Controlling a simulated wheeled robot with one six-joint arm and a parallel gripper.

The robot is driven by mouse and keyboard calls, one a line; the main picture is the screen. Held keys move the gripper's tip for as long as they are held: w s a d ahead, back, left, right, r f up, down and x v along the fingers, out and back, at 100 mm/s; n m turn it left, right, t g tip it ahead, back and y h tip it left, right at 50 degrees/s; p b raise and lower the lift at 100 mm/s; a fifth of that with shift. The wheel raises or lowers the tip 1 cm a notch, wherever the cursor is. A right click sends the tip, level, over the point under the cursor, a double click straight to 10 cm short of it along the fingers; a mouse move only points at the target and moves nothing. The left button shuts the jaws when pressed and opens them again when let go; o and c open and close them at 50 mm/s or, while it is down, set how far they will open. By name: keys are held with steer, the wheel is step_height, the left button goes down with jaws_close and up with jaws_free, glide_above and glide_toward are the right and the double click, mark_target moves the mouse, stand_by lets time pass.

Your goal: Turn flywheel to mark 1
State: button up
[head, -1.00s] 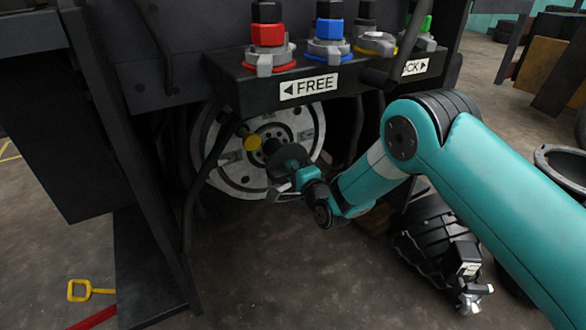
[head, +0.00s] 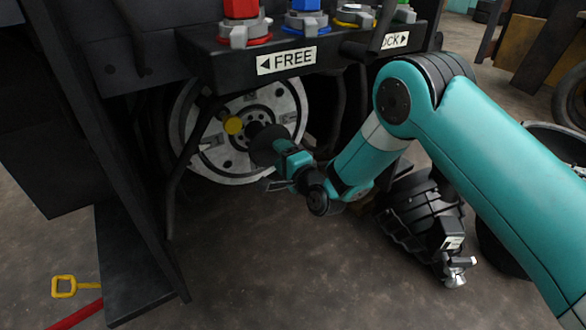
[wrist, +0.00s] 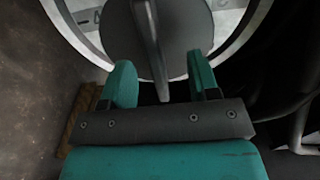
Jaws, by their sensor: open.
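The flywheel (head: 222,160) is a pale grey metal disc with holes and a bolted hub, upright under the black control bar. A dark round hub piece (head: 264,150) stands out in front of it. In the wrist view this piece is a grey disc (wrist: 183,28) with a narrow upright fin (wrist: 152,45). My gripper (wrist: 161,84) is open, with its teal fingers either side of the fin's lower end. Contact cannot be told. My gripper also shows in the head view (head: 272,168), partly hiding the flywheel's lower right. I cannot read a mark 1.
The control bar (head: 215,70) with a FREE label hangs above. A black ribbed part (head: 415,210) lies on the floor at right. A yellow handle (head: 64,287) is at lower left.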

steer(key=b+v, duration=0.6)
steer(key=b, duration=0.2)
steer(key=shift+f, duration=0.15)
